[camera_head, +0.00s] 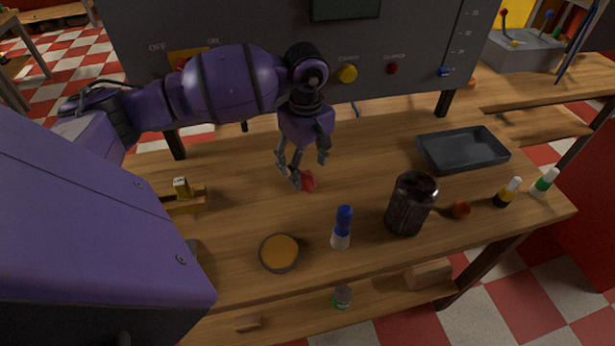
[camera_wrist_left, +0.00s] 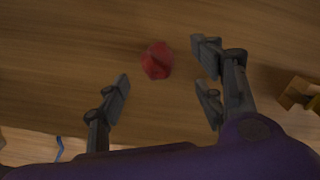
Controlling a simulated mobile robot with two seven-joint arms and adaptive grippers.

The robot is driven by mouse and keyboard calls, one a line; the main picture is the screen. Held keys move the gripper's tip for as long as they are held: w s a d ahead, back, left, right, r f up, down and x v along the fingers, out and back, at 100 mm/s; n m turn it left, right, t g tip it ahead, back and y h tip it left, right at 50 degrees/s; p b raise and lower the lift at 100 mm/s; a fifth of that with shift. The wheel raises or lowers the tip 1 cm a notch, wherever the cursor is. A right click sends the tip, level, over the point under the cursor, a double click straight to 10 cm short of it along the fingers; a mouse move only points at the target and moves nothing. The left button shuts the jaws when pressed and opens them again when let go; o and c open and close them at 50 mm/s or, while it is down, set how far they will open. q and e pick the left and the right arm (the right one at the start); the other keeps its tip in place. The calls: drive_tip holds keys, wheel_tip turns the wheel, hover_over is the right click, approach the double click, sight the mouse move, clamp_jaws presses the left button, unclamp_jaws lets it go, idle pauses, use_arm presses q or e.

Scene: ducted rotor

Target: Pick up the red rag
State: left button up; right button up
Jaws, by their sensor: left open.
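The red rag (camera_head: 308,182) is a small crumpled red piece lying on the wooden table (camera_head: 240,200), near its middle. It also shows in the left wrist view (camera_wrist_left: 156,61), beyond the fingertips and between the lines of the fingers. My left gripper (camera_head: 308,168) points down close to the rag, with its fingers apart and nothing between them. In the left wrist view the open fingers (camera_wrist_left: 165,88) stand on either side, short of the rag. I cannot tell how high the fingertips are above the table. My right gripper is not in view.
A dark jar (camera_head: 410,204), a blue-capped bottle (camera_head: 342,228) and a round orange-topped dish (camera_head: 279,253) stand toward the front. A dark tray (camera_head: 462,150) lies at the right. A grey control panel (camera_head: 405,45) rises behind. The wood around the rag is clear.

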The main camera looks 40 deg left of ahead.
sight(309, 171)
use_arm(q)
drive_tip(key=f, duration=0.3)
drive_tip(key=shift+w+d+f, duration=0.15)
drive_tip(key=shift+w+f, duration=0.15)
drive_tip(key=shift+w, duration=0.05)
drive_tip(key=shift+f, duration=0.2)
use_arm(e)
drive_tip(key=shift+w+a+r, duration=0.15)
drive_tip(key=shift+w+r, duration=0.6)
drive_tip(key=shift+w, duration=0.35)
use_arm(q)
drive_tip(key=c, duration=1.1)
drive_tip(key=shift+c, duration=0.2)
drive_tip(key=shift+r, duration=0.3)
wheel_tip(309, 171, up, 8)
drive_tip(key=shift+r, duration=0.7)
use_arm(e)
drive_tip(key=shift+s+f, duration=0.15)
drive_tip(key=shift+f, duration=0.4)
